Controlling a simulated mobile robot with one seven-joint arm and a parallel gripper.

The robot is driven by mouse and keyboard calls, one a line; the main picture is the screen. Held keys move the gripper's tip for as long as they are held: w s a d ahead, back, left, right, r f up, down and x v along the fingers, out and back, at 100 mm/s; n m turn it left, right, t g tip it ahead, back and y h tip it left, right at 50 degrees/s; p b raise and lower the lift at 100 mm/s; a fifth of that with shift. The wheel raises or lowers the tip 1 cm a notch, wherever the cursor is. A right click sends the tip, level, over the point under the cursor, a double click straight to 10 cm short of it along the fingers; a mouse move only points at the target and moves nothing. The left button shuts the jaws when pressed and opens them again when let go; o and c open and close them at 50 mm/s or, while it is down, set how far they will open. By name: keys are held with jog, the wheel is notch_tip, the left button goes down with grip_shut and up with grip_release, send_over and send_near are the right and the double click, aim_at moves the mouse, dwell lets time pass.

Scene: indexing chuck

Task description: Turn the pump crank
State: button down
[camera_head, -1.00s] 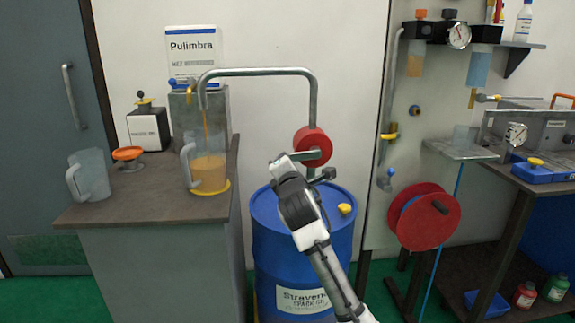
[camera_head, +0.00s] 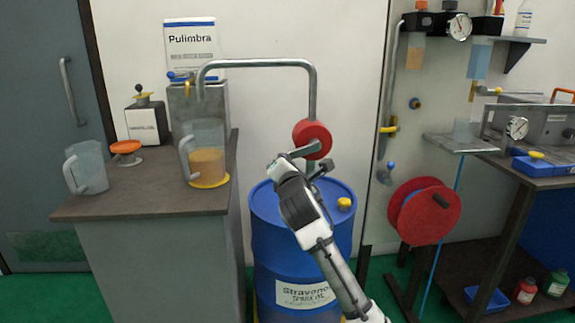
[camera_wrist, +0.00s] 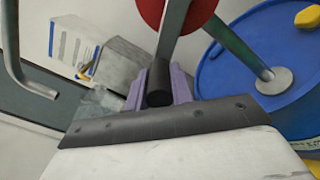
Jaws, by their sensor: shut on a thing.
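The red pump (camera_head: 312,139) sits on the blue drum (camera_head: 262,215), with a grey crank arm (camera_head: 304,150) at its front. My gripper (camera_head: 281,163) is at the outer end of the crank. In the wrist view, the purple finger pads of my gripper (camera_wrist: 160,88) are shut on the crank's black handle (camera_wrist: 158,97). The grey crank arm also shows there (camera_wrist: 172,40), with the red pump (camera_wrist: 200,12) behind it. A bent grey pipe (camera_head: 258,64) runs from the pump to above a clear jug (camera_head: 206,138), which holds orange liquid. No stream shows at the spout.
The jug stands on a yellow disc (camera_head: 222,182) on the dark-topped cabinet (camera_head: 150,201). An empty jug (camera_head: 88,168) and an orange knob (camera_head: 126,147) stand to its left. A red reel (camera_head: 436,216) and a workbench are at right.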

jog(key=c, duration=1.2)
grip_release()
jog(key=shift+s, duration=0.1)
jog(key=s+b, duration=0.1)
jog(key=s, duration=1.2)
jog(key=shift+s+d+b, duration=0.25)
jog(key=shift+s+b, duration=0.05)
